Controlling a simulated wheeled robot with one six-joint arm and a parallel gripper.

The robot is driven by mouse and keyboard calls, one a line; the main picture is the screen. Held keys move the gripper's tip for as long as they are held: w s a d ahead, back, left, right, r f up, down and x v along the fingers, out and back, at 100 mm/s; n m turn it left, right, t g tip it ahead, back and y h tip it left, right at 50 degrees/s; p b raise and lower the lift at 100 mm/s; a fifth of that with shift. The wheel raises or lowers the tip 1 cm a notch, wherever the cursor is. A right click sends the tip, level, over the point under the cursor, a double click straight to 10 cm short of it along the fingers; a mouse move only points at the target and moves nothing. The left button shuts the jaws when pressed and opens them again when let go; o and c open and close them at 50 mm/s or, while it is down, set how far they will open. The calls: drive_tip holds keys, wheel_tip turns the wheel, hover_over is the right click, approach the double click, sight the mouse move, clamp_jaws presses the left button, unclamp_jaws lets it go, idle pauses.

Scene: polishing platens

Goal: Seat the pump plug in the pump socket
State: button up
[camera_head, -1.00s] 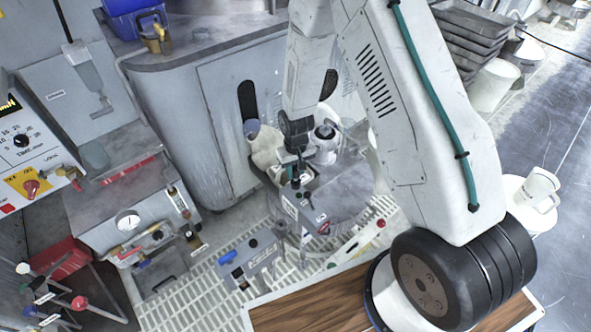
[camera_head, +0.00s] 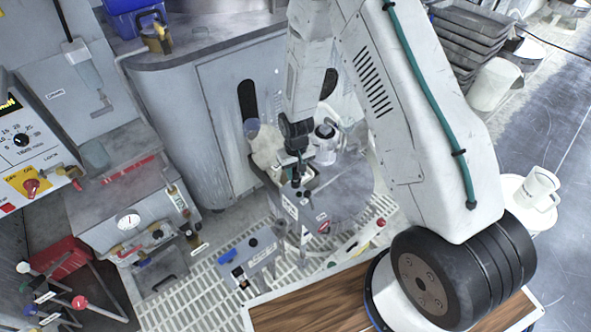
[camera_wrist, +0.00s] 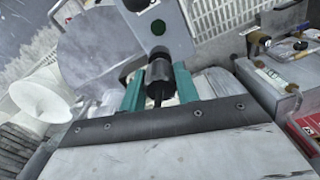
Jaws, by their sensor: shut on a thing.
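The pump plug is a dark cylinder with a black lead, held between the two teal fingers of my gripper (camera_wrist: 160,80). The plug (camera_wrist: 158,70) shows in the wrist view, its far end close against a pale grey panel (camera_wrist: 175,38). The panel has a round black spot (camera_wrist: 158,27) just beyond the plug. I cannot tell whether that is the pump socket, or whether the plug touches the panel. In the head view my gripper (camera_head: 297,178) is over a small labelled grey box (camera_head: 310,214); the plug is hard to make out there.
A grey control box with a blue switch (camera_head: 248,257) stands on the white floor grating (camera_head: 205,290) to the left. A white bottle (camera_head: 325,145) is close behind my gripper. A gauge unit (camera_head: 128,222) stands further left.

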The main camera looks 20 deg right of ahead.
sight(296, 169)
drive_tip(key=shift+f, duration=1.15)
drive_tip(key=o, duration=1.1)
wheel_tip(296, 169, up, 8)
drive_tip(key=shift+f, duration=0.1)
drive_tip(key=shift+s, duration=0.3)
drive_tip(key=shift+m+t, duration=0.3)
drive_tip(key=shift+t, duration=0.4)
drive_tip(key=s+d+r, duration=0.1)
drive_tip(key=s+r, duration=0.8)
drive_tip(key=r, duration=0.3)
drive_tip(key=s+d+r, duration=0.1)
drive_tip(key=s+r, duration=0.9)
drive_tip(key=r, duration=0.3)
drive_tip(key=s+d+r, duration=0.1)
drive_tip(key=s+r, duration=0.9)
drive_tip(key=r, duration=0.3)
drive_tip(key=shift+s+r, duration=0.15)
drive_tip(key=shift+r, duration=0.05)
